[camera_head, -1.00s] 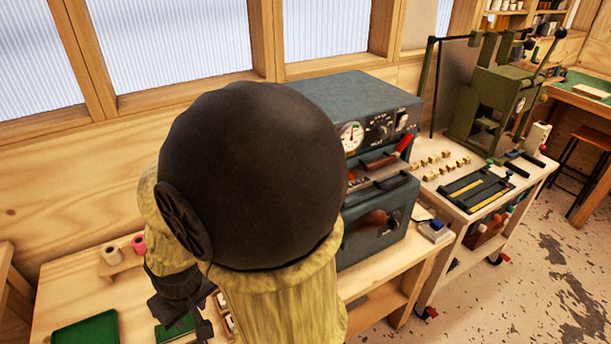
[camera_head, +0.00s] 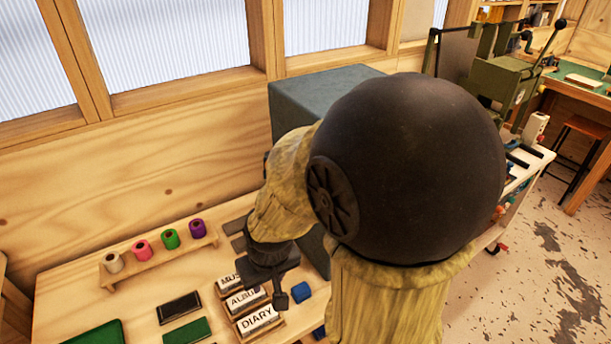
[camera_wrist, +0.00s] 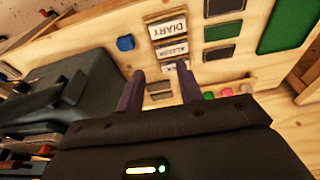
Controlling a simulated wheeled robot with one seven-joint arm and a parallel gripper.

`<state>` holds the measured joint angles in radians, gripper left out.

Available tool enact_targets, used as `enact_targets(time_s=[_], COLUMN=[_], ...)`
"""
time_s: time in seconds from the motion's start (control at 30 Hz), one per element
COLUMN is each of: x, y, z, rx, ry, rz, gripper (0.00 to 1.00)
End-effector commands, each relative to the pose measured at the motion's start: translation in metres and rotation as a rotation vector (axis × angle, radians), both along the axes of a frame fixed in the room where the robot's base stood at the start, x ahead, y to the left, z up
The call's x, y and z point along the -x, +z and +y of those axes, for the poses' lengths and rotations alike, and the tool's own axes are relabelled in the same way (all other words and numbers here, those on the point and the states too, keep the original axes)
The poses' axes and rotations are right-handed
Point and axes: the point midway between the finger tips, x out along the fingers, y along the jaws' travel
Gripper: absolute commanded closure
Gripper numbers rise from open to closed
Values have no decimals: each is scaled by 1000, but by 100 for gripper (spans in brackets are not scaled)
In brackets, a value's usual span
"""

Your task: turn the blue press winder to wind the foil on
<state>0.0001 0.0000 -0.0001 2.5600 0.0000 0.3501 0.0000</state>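The blue-grey press (camera_head: 300,105) stands on the bench against the wall; my arm hides most of its front in the head view. It also shows at the left of the wrist view (camera_wrist: 75,95). I cannot make out its winder. My gripper (camera_head: 275,284) is above the bench, left of the press. In the wrist view my gripper (camera_wrist: 163,80) has its two fingers apart, with nothing between them.
Wooden holders with labelled blocks, one reading DIARY (camera_head: 258,318), lie below my gripper. A small blue block (camera_head: 302,292) is beside them. Dark and green pads (camera_head: 188,331) lie to the left. A green lever press (camera_head: 500,85) stands on the right.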

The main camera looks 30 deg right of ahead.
Motion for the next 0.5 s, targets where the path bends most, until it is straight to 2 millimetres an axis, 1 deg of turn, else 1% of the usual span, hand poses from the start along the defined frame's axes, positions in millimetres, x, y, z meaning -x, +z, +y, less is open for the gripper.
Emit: enact_targets(time_s=[0.37,0.4,0.5], x=[0,0,-4], y=[0,0,4], z=[0,0,-1], rx=[0,0,-3], ry=[0,0,-18], rz=[0,0,1], gripper=[64,58,56])
